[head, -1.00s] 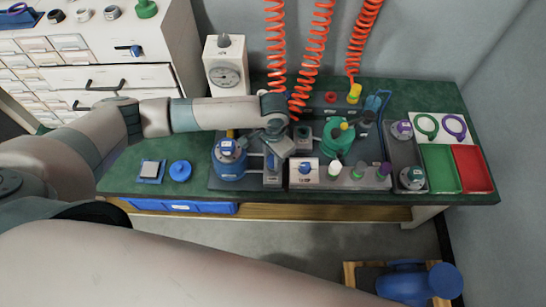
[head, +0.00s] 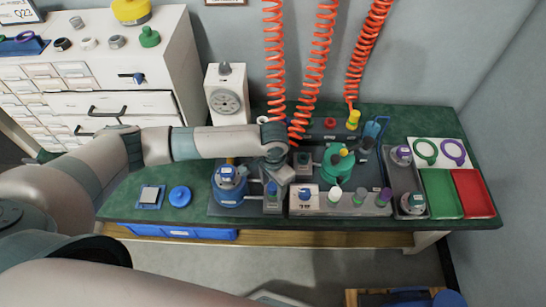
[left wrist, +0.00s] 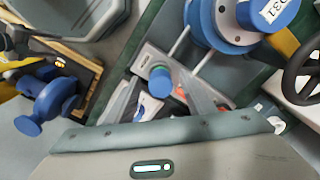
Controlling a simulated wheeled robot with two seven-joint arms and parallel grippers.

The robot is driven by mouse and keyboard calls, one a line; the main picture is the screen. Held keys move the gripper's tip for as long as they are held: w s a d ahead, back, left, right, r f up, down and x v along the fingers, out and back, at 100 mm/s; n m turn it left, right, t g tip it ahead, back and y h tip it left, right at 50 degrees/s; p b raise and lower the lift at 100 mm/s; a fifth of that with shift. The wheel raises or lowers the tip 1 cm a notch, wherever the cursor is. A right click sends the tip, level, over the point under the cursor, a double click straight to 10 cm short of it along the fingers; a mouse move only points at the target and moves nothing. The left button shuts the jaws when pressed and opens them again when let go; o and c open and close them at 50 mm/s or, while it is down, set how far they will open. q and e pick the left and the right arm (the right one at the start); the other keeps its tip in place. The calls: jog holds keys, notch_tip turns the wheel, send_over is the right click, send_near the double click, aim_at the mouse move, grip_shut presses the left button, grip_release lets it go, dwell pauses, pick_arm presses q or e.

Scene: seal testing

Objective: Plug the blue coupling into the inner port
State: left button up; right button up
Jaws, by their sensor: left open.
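My left gripper (head: 277,175) is over the middle left of the green bench, just right of the blue pump (head: 230,188). In the left wrist view my left gripper (left wrist: 172,100) is open, its grey fingers spread. A blue-topped cylinder (left wrist: 160,80) shows between or just beyond the fingers; it stands on a grey block. The same blue top (head: 271,188) shows in the head view below the gripper. I cannot tell for certain that it is the blue coupling, nor which opening is the inner port. My right gripper is not in view.
A white box (head: 330,208) with several coloured knobs stands right of the gripper. A teal pump (head: 338,165) is behind it. Red coiled hoses (head: 273,60) hang close behind my wrist. Green (head: 441,193) and red (head: 474,192) trays lie at the right.

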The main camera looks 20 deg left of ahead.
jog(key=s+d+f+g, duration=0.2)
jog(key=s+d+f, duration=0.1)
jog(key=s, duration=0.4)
pick_arm(q)
notch_tip(320, 180, up, 17)
jog(key=b, duration=0.1)
jog(key=shift+r, duration=0.2)
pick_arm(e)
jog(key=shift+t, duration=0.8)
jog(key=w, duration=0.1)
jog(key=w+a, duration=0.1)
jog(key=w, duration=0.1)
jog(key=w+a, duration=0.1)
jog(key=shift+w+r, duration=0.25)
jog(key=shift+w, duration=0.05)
